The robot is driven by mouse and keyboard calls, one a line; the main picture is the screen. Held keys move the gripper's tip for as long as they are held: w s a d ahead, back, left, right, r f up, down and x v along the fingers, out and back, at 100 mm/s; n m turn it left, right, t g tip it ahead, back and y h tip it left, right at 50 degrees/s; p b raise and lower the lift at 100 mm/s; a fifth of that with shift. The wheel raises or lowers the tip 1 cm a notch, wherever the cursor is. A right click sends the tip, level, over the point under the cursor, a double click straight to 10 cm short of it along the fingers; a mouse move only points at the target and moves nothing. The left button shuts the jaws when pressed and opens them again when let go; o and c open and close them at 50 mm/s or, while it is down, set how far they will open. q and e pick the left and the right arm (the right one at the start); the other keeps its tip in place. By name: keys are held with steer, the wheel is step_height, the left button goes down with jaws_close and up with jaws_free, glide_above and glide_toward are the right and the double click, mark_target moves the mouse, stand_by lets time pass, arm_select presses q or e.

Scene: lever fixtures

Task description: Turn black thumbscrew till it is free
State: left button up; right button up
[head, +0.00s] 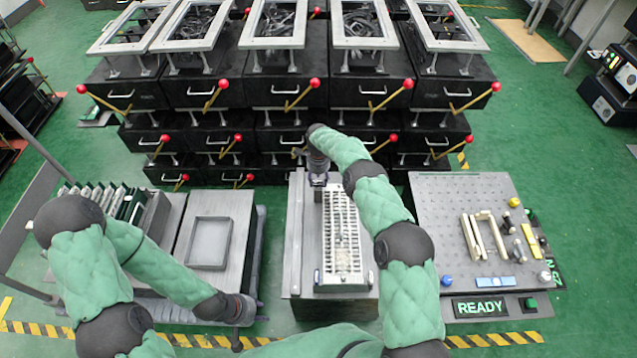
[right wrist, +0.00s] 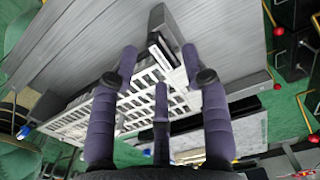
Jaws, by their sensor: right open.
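The white slotted rack (head: 342,235) lies lengthwise on the middle bench. It shows in the right wrist view too (right wrist: 110,110). My right gripper (head: 318,178) is over the rack's far end. In the right wrist view its purple fingers (right wrist: 160,65) are spread apart, with nothing visibly clamped between them. A dark block with a pale face (right wrist: 160,48) shows between the fingertips, at the rack's end. I cannot make out the black thumbscrew for certain; the gripper may hide it. My left gripper (head: 240,312) is low at the front of the left bench, its fingers unclear.
An empty grey tray (head: 210,243) lies on the left bench. Black boxes with red-knobbed levers (head: 315,83) stand close behind the middle bench.

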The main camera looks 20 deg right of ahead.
steer(key=shift+f, duration=0.65)
jaws_close()
